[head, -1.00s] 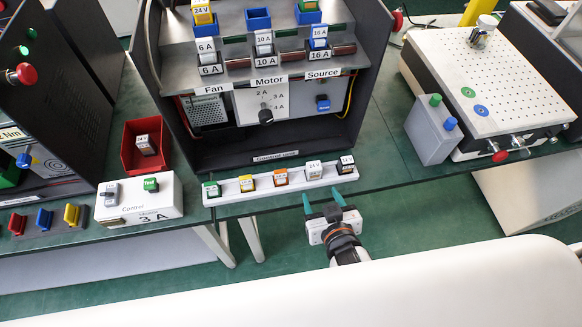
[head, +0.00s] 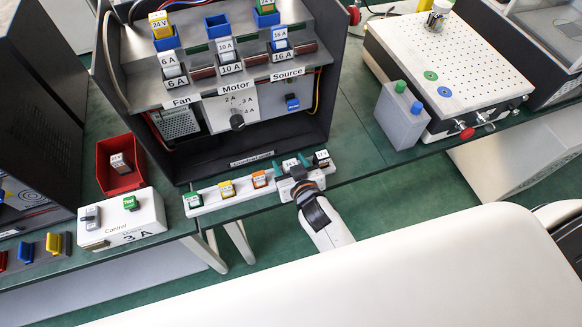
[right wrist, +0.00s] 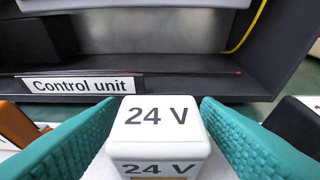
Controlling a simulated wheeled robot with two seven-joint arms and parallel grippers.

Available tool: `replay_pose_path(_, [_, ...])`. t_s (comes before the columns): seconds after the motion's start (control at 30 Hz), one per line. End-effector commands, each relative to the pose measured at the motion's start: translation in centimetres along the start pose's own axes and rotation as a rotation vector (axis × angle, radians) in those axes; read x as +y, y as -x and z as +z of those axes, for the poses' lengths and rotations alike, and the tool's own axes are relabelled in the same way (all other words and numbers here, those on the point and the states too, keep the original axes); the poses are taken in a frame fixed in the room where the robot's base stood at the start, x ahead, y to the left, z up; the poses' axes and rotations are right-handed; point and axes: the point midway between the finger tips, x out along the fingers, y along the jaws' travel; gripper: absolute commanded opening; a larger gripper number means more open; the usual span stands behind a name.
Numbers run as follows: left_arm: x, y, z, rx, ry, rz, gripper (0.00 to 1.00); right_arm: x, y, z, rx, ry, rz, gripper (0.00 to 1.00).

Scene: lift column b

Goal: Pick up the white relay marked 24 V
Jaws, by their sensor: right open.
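The white relay marked 24 V (right wrist: 158,128) stands upright in the middle of the right wrist view, with its label on the top and front faces. In the head view the white relay (head: 290,163) is in the row on the white strip, partly hidden by my gripper. My right gripper (right wrist: 158,106) is open, with one teal finger on each side of the relay. Narrow gaps seem to show between the fingers and the relay. In the head view my right gripper (head: 293,168) reaches in over the strip from the front. My left gripper is not in view.
An orange relay (head: 260,179) stands left of the white one and a black relay (head: 322,157) right, both close to the fingers. The control unit (head: 250,160) rises behind. A red bin (head: 109,180) and white control box (head: 122,220) are at left.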

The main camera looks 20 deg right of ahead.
Motion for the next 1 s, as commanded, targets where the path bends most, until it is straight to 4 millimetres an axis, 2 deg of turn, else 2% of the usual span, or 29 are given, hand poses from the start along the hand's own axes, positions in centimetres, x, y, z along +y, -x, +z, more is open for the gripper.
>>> replay_pose_path(0.1, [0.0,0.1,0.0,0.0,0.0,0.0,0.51,0.0,-0.9,0.0,0.001,0.0,0.0,0.58])
replay_pose_path(0.33, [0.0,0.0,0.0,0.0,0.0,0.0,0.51,0.0,-1.0,0.0,0.001,-0.001,0.0,0.58])
replay_pose_path(0.63, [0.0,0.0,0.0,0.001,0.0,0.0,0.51,0.0,-1.0,0.0,0.001,-0.001,0.001,0.1])
replay_pose_path(0.87, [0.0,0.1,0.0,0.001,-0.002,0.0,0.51,0.0,-0.9,0.1,0.0,-0.001,0.001,0.1])
replay_pose_path(1.0, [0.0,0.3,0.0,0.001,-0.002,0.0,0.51,0.0,-0.4,1.4,-0.003,0.001,0.0,0.1])
